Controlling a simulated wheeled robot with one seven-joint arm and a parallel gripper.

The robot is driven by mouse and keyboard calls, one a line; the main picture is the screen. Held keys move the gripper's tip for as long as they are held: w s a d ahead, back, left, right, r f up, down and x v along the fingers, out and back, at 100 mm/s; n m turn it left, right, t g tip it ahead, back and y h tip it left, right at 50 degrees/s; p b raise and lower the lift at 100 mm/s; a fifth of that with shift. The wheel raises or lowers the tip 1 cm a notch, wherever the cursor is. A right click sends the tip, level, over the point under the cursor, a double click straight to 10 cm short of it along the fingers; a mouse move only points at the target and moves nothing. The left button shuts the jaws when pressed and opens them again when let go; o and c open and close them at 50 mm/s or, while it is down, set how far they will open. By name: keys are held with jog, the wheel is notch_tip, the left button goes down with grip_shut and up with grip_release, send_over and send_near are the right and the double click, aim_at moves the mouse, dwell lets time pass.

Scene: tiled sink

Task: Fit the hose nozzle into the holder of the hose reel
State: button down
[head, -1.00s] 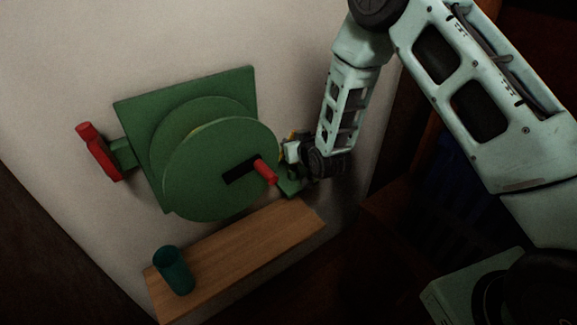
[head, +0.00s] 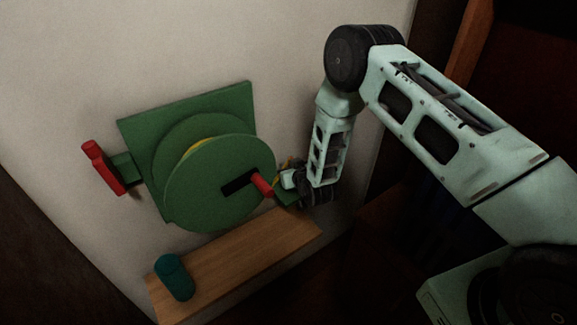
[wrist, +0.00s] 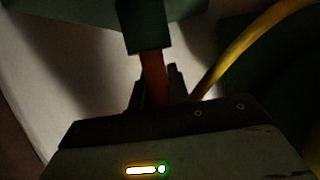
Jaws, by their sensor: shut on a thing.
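The green hose reel (head: 205,195) is mounted on a green backplate (head: 238,105) on the wall, with a red crank grip (head: 263,186) on its front disc. In the wrist view my gripper (wrist: 154,92) is shut on the orange-red nozzle (wrist: 153,72). The nozzle's upper end meets a dark green holder block (wrist: 147,28); I cannot tell whether it is inside or only behind it. The yellow hose (wrist: 240,45) runs up and right from behind my gripper.
A wooden shelf (head: 235,250) lies below the reel, with a teal cup (head: 174,278) at its left end. A red part (head: 102,167) on a green bracket sticks out left of the backplate. The wall above is clear.

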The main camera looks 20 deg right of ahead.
jog(key=shift+f, duration=0.2)
jog(key=shift+f, duration=0.15)
jog(key=c, duration=1.3)
grip_release()
jog(key=shift+r, duration=0.25)
jog(key=b+v, duration=0.3)
jog(key=v, duration=0.9)
jog(key=shift+f, duration=0.1)
